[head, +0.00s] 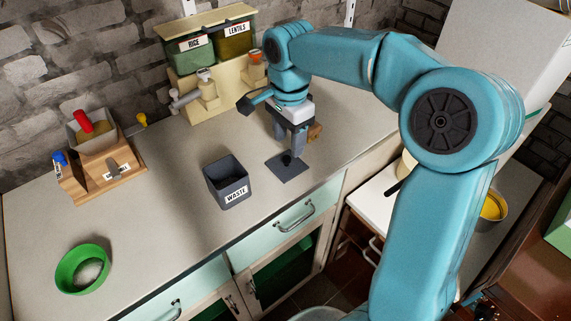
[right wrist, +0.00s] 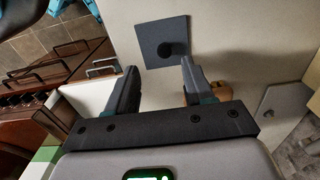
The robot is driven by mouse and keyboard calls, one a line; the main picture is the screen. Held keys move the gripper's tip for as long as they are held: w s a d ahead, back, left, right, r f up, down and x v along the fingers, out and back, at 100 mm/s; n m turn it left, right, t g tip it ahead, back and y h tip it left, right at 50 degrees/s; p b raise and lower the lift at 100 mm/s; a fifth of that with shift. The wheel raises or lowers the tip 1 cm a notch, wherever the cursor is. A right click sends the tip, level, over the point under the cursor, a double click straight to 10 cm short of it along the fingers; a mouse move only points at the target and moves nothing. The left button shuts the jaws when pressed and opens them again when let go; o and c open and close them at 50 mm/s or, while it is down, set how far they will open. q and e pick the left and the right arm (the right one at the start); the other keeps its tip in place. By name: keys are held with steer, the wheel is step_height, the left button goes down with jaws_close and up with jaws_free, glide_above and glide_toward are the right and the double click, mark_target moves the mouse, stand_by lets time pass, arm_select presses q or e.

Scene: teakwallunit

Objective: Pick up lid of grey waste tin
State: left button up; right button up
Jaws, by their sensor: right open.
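The lid (head: 297,171) is a flat, dark grey square plate with a small knob. It lies on the counter to the right of the grey waste tin (head: 216,176), which stands open and upright with a WASTE label. My right gripper (head: 289,146) points down over the lid, with its fingers close to the knob in the head view. In the right wrist view the lid (right wrist: 150,32) shows whole, its knob just beyond the gap between the open, empty fingers (right wrist: 160,70). Whether a finger touches the knob cannot be told. My left gripper is not in view.
A yellow dispenser with RICE and LENTILS bins (head: 214,50) stands behind, near the wall. A wooden box with a red-handled scoop (head: 100,160) is at left, a green bowl (head: 82,270) at front left. Counter between bowl and tin is clear.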

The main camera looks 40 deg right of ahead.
mark_target(287, 158)
steer(key=shift+s+a+f, duration=0.1)
steer(key=shift+f, duration=0.45)
steer(key=f, duration=0.2)
steer(key=w+f, duration=0.1)
steer(key=f, duration=0.1)
steer(key=shift+f, duration=0.3)
steer(key=shift+s, duration=0.2)
jaws_close()
